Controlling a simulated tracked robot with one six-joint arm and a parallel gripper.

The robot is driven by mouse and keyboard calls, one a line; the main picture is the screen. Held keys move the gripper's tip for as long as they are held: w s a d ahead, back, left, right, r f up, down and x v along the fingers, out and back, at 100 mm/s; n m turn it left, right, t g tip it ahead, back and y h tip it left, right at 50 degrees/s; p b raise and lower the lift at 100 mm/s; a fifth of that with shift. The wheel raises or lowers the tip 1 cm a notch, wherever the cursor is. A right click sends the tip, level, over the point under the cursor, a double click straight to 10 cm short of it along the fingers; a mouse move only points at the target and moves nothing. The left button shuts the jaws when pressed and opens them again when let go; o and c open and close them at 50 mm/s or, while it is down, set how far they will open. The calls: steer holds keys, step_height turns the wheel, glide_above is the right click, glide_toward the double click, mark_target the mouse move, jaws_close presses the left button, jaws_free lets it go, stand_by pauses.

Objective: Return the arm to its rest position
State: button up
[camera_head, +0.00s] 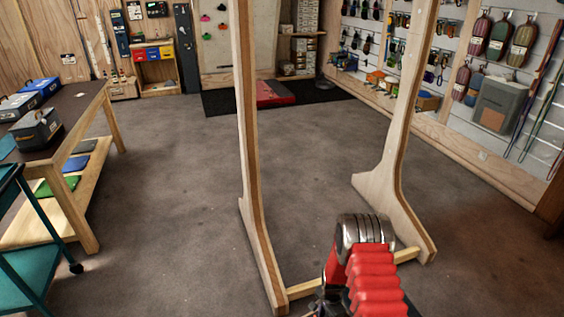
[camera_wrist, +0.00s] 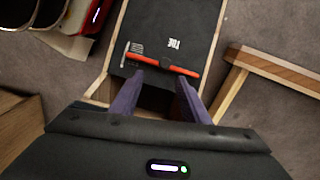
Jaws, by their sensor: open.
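My gripper (camera_wrist: 160,88) shows in the wrist view, with two dark purple fingers spread apart and nothing seen held between them. Just past the fingertips an orange-red bar (camera_wrist: 150,60) with dark parts lies across a black panel (camera_wrist: 186,22) with white lettering. I cannot tell whether the fingertips touch the bar. In the head view my red ribbed arm with its silver rings rises at the bottom centre right; the gripper itself is not visible there.
A wooden frame (camera_head: 249,170) with two uprights and a low crossbar (camera_head: 350,275) stands close around my arm. A dark-topped bench (camera_head: 75,105) and teal cart (camera_head: 35,245) are at left. Gear hangs on the right wall.

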steer(key=s+r+n+g, duration=0.2)
steer(key=s+r+n, duration=0.15)
steer(key=s, duration=0.35)
steer(key=s+a+r+n, duration=0.1)
steer(key=s+r+n, duration=0.2)
steer(key=r, duration=1.3)
steer(key=s+r+n, duration=0.2)
steer(key=r+n, duration=0.2)
steer(key=r, duration=1.2)
steer(key=s+r+n+t, duration=0.1)
steer(key=s+r+t, duration=0.3)
steer(key=r, duration=0.9)
steer(key=s+a+r+n+t, duration=0.1)
steer(key=s+r+t, duration=0.3)
steer(key=s+r, duration=0.6)
steer(key=shift+r, duration=1.65)
steer(key=shift+s, duration=0.1)
steer(key=shift+c, duration=0.5)
